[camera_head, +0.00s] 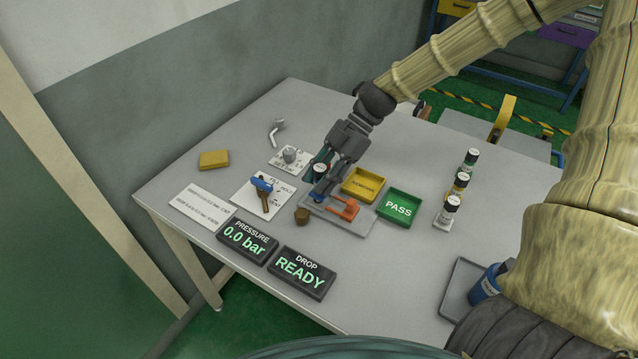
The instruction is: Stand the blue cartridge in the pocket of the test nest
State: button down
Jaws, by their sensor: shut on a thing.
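The blue cartridge (318,195) has a pale cap and a blue lower part, and looks upright. My gripper (325,178) is shut on it, and the fingers hide much of its body. It is at the left end of the test nest (345,222), a grey plate with an orange clamp (345,208) to the right of the cartridge. The cartridge and fingers hide the pocket, so I cannot tell whether the cartridge's foot is in it or just above it.
A yellow tray (362,198) and a green PASS tray (399,220) lie right of the nest. Several capped cartridges (460,185) stand farther right. Displays (302,272) read 0.0 bar and READY.

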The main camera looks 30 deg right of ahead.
jog(key=shift+w+d+f, duration=0.1)
jog(key=shift+w+d, duration=0.05)
jog(key=shift+w, duration=0.5)
jog(key=shift+f, duration=1.7)
jog(key=shift+f, duration=0.1)
jog(key=c, duration=1.1)
grip_release()
jog(key=shift+p, duration=0.3)
jog(key=b+v, duration=0.1)
jog(key=v, duration=1.1)
